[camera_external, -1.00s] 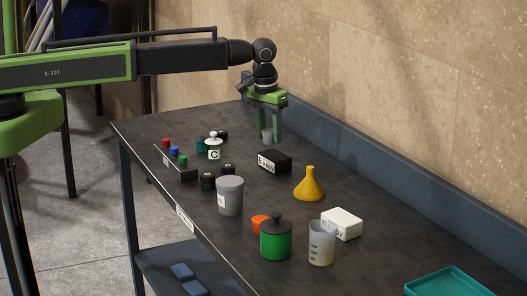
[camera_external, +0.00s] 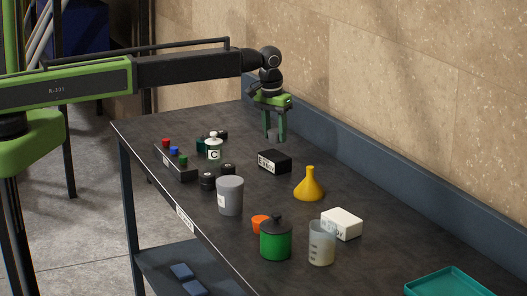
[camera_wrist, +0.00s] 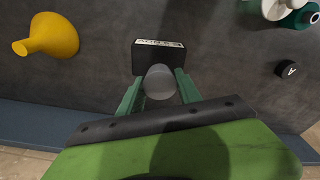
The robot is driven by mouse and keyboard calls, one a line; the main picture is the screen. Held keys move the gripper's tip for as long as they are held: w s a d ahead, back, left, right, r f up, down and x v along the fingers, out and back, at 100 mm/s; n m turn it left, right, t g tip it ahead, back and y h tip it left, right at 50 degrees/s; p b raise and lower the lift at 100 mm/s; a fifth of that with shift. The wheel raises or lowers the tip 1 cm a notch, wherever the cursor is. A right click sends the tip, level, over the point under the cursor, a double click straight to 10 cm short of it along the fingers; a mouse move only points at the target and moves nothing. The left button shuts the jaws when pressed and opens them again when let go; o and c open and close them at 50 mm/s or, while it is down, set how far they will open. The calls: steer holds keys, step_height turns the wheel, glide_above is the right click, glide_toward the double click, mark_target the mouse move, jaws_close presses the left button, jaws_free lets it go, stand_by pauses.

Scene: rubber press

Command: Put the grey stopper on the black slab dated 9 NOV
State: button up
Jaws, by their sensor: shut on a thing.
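The grey stopper (camera_external: 272,136) is between the fingers of my gripper (camera_external: 275,138), which is shut on it. In the wrist view the stopper (camera_wrist: 160,82) shows as a round grey top between the green fingertips (camera_wrist: 160,88). The black slab (camera_external: 275,162) lies on the bench just in front of my gripper in the outside view, with a white label facing the camera. In the wrist view the slab (camera_wrist: 150,58) is just beyond the stopper, which overlaps its near edge.
A yellow funnel (camera_external: 309,186) stands right of the slab. A white block (camera_external: 342,224), green pot (camera_external: 276,241), beaker (camera_external: 321,243) and grey cup (camera_external: 230,195) are nearer. A white jar marked C (camera_external: 214,149) stands left. The wall edge (camera_external: 350,150) runs behind.

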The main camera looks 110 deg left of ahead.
mark_target(275, 143)
step_height(275, 143, down, 4)
steer(key=b, duration=0.4)
steer(key=shift+f, duration=0.2)
steer(key=shift+r, duration=0.3)
steer(key=shift+f, duration=0.2)
steer(key=o, duration=1.4)
steer(key=shift+c, duration=0.2)
steer(key=r+p, duration=0.4)
steer(key=d+r+p, duration=0.1)
steer(key=r+p, duration=0.7)
steer(key=shift+s+d+r, duration=0.25)
steer(key=shift+f, duration=0.1)
